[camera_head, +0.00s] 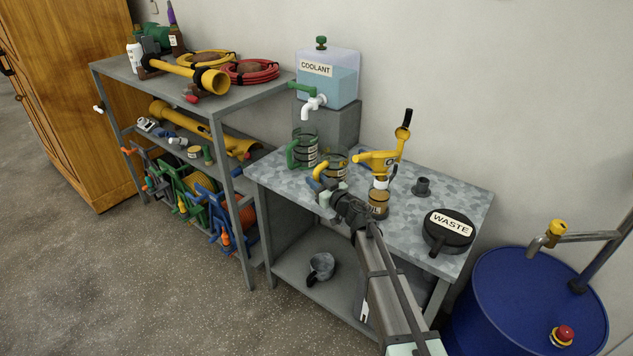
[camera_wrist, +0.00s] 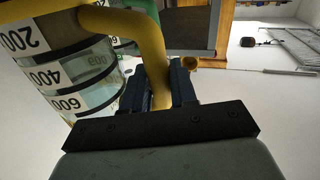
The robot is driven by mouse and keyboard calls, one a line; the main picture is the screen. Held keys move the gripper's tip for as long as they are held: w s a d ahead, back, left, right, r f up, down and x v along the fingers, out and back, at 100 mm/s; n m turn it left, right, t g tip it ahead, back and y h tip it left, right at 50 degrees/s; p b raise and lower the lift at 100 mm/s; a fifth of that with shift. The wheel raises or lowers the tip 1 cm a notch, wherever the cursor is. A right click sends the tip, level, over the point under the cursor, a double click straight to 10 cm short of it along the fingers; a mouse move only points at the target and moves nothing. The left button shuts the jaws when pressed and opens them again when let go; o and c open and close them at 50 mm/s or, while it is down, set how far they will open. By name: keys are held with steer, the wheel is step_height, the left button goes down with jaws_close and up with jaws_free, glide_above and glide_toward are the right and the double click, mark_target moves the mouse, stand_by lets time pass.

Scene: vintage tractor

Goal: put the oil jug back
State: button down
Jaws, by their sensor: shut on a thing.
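The oil jug, a clear measuring jug with a yellow handle and dark bands (camera_head: 338,161), is at the back left of the speckled worktop (camera_head: 418,194), just right of a green-handled jug (camera_head: 306,150). My gripper (camera_head: 325,188) is at its near side, shut on the yellow handle. In the wrist view the handle (camera_wrist: 150,40) runs down between the two dark blue fingers (camera_wrist: 172,85). The jug's wall with 200, 400 and 600 marks (camera_wrist: 75,80) fills the left. I cannot tell whether the jug's base touches the worktop.
A yellow pump on an oil bottle (camera_head: 379,203) stands close to the right. A black WASTE container (camera_head: 448,230) sits farther right. The coolant tank (camera_head: 328,77) is behind on a grey block. A blue drum (camera_head: 530,305) stands at the right. A grey mug (camera_head: 321,267) is on the lower shelf.

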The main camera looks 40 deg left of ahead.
steer(key=shift+f, duration=0.1)
steer(key=c, duration=0.9)
jaws_free()
steer(key=shift+d, duration=0.1)
steer(key=v, duration=1.1)
steer(key=shift+s+d, duration=0.2)
steer(key=shift+d, duration=0.15)
